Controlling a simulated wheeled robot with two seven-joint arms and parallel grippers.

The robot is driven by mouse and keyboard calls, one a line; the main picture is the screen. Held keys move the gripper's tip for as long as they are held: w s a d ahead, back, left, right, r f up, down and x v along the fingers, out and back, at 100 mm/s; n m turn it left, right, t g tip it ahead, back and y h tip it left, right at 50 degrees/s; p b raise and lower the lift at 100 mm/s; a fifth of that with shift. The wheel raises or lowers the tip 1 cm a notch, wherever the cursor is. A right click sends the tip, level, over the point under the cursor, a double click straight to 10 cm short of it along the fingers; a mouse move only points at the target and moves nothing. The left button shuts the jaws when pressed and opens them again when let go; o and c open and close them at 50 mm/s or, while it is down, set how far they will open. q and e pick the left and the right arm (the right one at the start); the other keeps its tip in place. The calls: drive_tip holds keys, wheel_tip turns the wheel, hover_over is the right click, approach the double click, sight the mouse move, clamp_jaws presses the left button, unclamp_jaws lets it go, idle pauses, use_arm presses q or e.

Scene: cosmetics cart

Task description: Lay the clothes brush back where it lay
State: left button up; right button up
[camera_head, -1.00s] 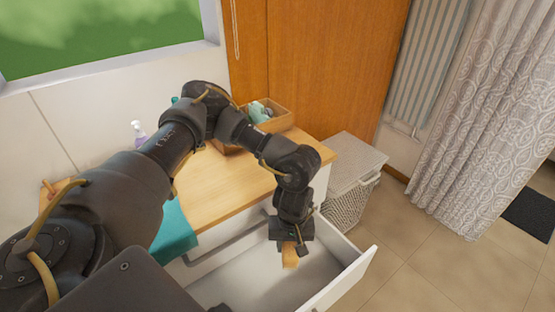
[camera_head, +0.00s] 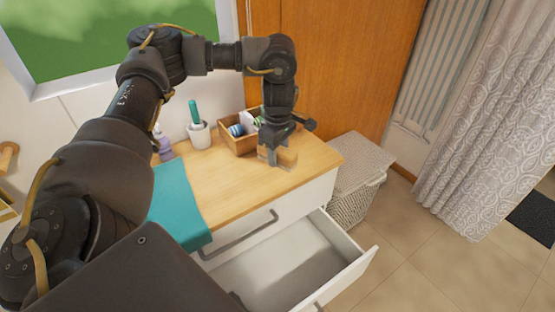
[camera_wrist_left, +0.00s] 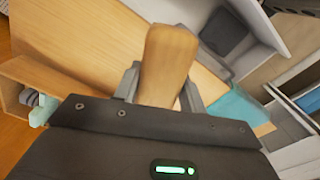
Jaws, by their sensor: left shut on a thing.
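The clothes brush (camera_head: 287,158) is a light wooden block held by my left gripper (camera_head: 272,153). It is over the right part of the wooden cart top (camera_head: 225,190), in front of the wooden box. I cannot tell whether it touches the top. In the left wrist view, the brush's rounded wooden back (camera_wrist_left: 167,60) sticks out between the two grey fingers of my left gripper (camera_wrist_left: 160,92), which are shut on it. The brush's underside is hidden. My right gripper is not in view.
A wooden box (camera_head: 237,145) with small items stands at the back of the top. A white cup (camera_head: 199,136) with a teal-handled thing and a purple bottle (camera_head: 163,146) stand left of it. A teal cloth (camera_head: 178,205) hangs over the front edge. A wicker basket (camera_head: 355,180) stands at right.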

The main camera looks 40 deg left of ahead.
use_arm(q)
drive_tip(key=w+a+f, duration=0.2)
drive_tip(key=w+a+f+p, duration=0.1)
drive_tip(key=w+a+f, duration=0.1)
drive_tip(key=w+f, duration=0.1)
drive_tip(key=w+a+f+p, duration=0.1)
drive_tip(key=w+a+f, duration=0.1)
drive_tip(key=w+f, duration=0.1)
drive_tip(key=shift+w+a, duration=0.1)
drive_tip(key=shift+a, duration=0.25)
drive_tip(key=shift+w+a+f, duration=0.1)
drive_tip(key=shift+w+f, duration=0.1)
drive_tip(key=shift+f, duration=0.05)
drive_tip(key=shift+a+f, duration=0.1)
wheel_tip(320, 180, down, 3)
drive_tip(key=shift+w+p, duration=0.1)
drive_tip(key=shift+p, duration=0.5)
drive_tip(key=shift+f, duration=0.15)
drive_tip(key=shift+f, duration=0.1)
